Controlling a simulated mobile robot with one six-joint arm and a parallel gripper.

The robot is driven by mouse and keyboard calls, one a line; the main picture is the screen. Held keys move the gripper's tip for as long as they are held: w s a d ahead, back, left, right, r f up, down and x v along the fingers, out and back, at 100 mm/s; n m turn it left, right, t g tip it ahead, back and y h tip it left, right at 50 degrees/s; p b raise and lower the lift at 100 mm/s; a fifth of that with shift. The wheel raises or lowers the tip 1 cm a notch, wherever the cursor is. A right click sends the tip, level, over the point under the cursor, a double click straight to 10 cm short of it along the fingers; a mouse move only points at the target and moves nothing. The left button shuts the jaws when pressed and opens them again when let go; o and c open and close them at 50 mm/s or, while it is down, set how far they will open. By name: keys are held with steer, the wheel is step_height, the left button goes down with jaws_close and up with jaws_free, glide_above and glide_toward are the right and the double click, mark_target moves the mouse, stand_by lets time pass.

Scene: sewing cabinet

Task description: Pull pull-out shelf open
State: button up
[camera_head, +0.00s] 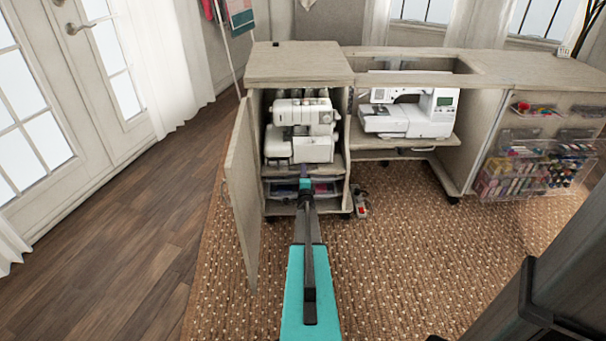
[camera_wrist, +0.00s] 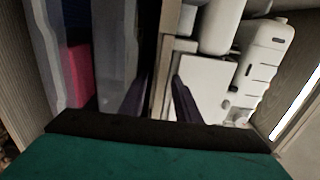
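The pull-out shelf (camera_head: 331,167) is a pale wood board in the left cabinet bay, bearing a white serger (camera_head: 303,130). In the wrist view its front edge (camera_wrist: 166,84) runs up the picture. My gripper (camera_head: 305,172) is at the front of that bay, at about the shelf's height. In the wrist view its two dark purple fingers (camera_wrist: 161,88) are apart, one on each side of the shelf edge. I cannot tell whether either finger touches it. The part of the shelf behind my gripper is hidden in the head view.
The cabinet door (camera_head: 243,190) stands open on the left of the bay. Clear drawers (camera_head: 324,188) with coloured contents are below the shelf. A sewing machine (camera_head: 408,112) stands in the bay to the right. The rug (camera_head: 390,270) in front is mostly clear.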

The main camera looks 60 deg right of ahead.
steer(key=shift+d, duration=0.1)
steer(key=shift+w, duration=0.1)
jaws_close()
stand_by(0.3)
